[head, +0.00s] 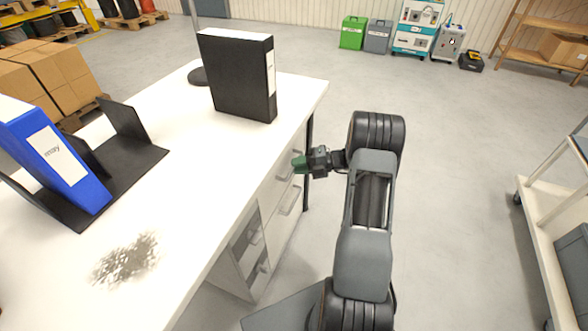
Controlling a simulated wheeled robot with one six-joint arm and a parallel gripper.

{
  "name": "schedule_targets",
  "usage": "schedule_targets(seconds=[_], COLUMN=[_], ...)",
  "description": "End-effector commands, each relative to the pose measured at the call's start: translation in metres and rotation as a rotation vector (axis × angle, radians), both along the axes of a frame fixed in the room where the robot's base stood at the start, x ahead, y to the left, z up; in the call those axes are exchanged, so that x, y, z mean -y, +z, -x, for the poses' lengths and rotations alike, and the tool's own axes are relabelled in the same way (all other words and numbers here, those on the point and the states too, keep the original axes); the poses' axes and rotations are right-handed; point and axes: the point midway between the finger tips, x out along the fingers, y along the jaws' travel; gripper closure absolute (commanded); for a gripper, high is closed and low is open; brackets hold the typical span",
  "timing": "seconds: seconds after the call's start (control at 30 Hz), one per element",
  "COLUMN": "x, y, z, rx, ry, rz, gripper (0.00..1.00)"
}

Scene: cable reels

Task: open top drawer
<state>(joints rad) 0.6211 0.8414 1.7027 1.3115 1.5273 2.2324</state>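The white desk (215,150) has a drawer unit (268,222) under its right edge. The top drawer (272,187) looks closed, and its grey bar handle (285,173) is partly visible just below the desktop edge. A lower drawer handle (291,201) shows beneath it. My gripper (299,164) has green fingertips and points left, close to the top drawer's handle. I cannot tell whether it touches the handle, or whether the fingers are open or shut.
A black binder (238,78) stands on the desk's far end. A blue binder (52,155) leans in a black holder (125,165) at the left. A cart (545,215) stands at the right.

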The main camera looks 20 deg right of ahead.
Motion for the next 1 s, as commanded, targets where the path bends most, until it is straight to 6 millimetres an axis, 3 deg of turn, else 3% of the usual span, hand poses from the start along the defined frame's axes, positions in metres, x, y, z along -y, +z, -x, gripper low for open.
schedule_targets(seconds=[0.2, 0.5, 0.77, 1.0], x=[-0.0116, -0.0132, -0.0131, -0.013], y=[-0.0024, -0.0023, -0.0024, -0.0023], z=[-0.005, -0.0056, -0.0056, -0.0055], rx=[0.0, 0.0, 0.0, 0.0], ry=[0.0, 0.001, 0.001, 0.001], rz=[0.0, 0.0, 0.0, 0.0], gripper=[0.78, 0.78, 1.0, 1.0])
